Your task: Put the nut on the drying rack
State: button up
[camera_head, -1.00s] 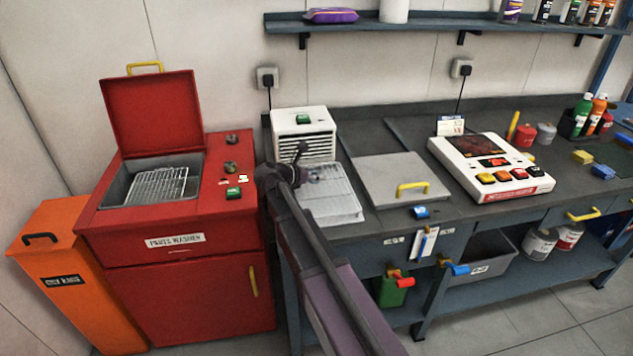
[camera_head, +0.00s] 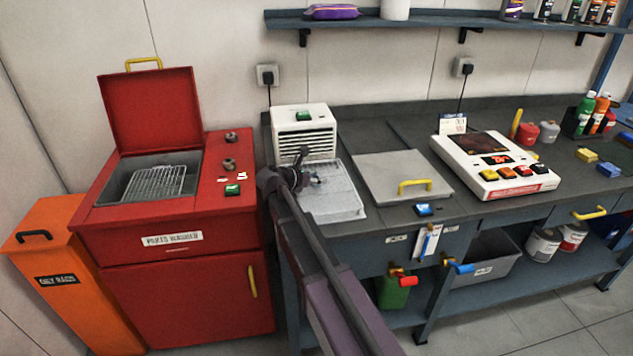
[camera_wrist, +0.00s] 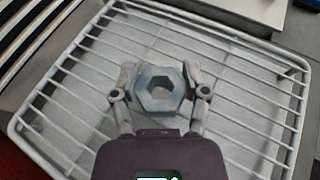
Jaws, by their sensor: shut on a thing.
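The nut (camera_wrist: 160,78) is a grey-blue metal hexagon with a hexagonal hole. It shows in the wrist view between the two fingers of my gripper (camera_wrist: 160,88), which is shut on it. The drying rack (camera_wrist: 70,140) is a white wire grid in a pale tray, below the nut in the wrist view. In the head view the rack (camera_head: 342,205) stands in front of a white vented dryer unit. My gripper (camera_head: 316,180) is over the rack there, and the nut is too small to make out. I cannot tell whether the nut touches the wires.
The white vented unit (camera_head: 304,132) stands right behind the rack. A grey lidded plate with a yellow handle (camera_head: 415,187) lies to the right. The red parts washer (camera_head: 180,235) with its lid open stands to the left.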

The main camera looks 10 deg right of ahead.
jog(key=shift+f, duration=0.15)
jog(key=o, duration=1.3)
jog(key=shift+r, duration=0.2)
jog(key=shift+s+a+r, duration=0.15)
jog(key=shift+a, duration=0.05)
jog(key=p+v, duration=0.4)
jog(key=v, duration=0.7)
jog(key=shift+a+r+p, duration=0.1)
jog(key=shift+a+p, duration=0.1)
jog(key=shift+p, duration=0.15)
